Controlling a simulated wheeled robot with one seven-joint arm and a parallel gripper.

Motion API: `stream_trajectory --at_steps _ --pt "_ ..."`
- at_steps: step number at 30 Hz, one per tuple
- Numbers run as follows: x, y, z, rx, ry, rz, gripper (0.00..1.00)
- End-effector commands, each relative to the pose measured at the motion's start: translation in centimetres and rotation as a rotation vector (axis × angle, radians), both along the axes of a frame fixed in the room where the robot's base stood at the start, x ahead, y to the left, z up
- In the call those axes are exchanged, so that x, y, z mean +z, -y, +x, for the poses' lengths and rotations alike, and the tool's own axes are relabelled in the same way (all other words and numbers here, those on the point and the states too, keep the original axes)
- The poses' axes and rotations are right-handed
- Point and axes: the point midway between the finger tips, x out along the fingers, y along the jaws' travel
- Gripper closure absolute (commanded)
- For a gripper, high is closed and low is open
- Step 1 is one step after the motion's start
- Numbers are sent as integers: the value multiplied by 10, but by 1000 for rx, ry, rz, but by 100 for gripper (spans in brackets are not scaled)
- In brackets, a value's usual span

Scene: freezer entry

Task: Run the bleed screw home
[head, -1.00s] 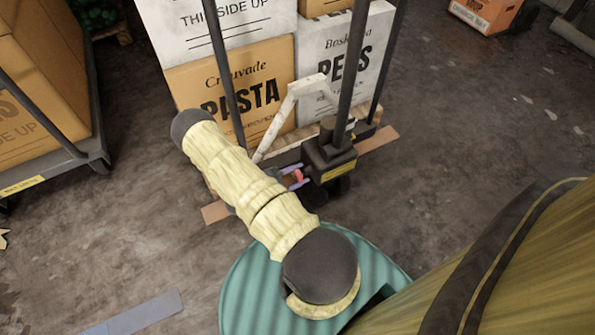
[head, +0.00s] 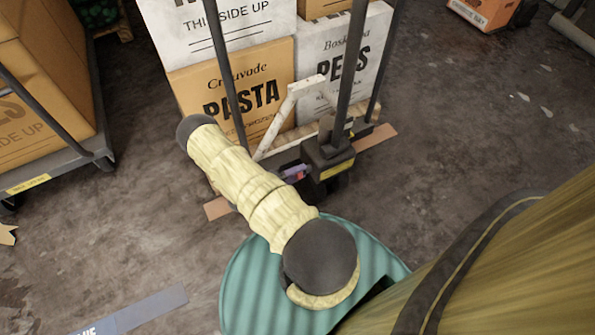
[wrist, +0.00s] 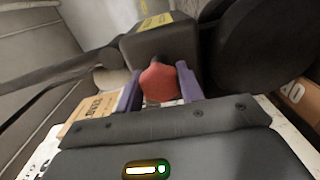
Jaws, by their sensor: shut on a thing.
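The bleed screw has a red knob-like head (wrist: 159,84) and projects from a dark block (wrist: 150,45) in the wrist view. My gripper (wrist: 160,74) has its purple fingers on either side of the red head and is shut on it. In the head view, my gripper (head: 296,171) is at the left side of the dark pump block (head: 328,160), which carries a yellow label. The red head is mostly hidden there by the fingers. The screw's thread is out of sight, so its depth cannot be told.
Dark upright bars and a white angled frame (head: 291,108) rise close to my arm. Stacked cartons, including a PASTA box (head: 240,92), stand behind. A loaded cart (head: 80,160) is at the left. Open floor (head: 470,110) lies to the right.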

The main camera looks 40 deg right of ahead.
Motion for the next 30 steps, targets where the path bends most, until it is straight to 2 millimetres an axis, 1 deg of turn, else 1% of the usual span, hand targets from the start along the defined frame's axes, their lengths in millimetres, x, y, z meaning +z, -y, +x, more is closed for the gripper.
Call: stream_trajectory --at_steps 1,30 --pt "0 -3 0 0 42 -4 86" --pt "-1 -3 1 -1 938 -217 86"
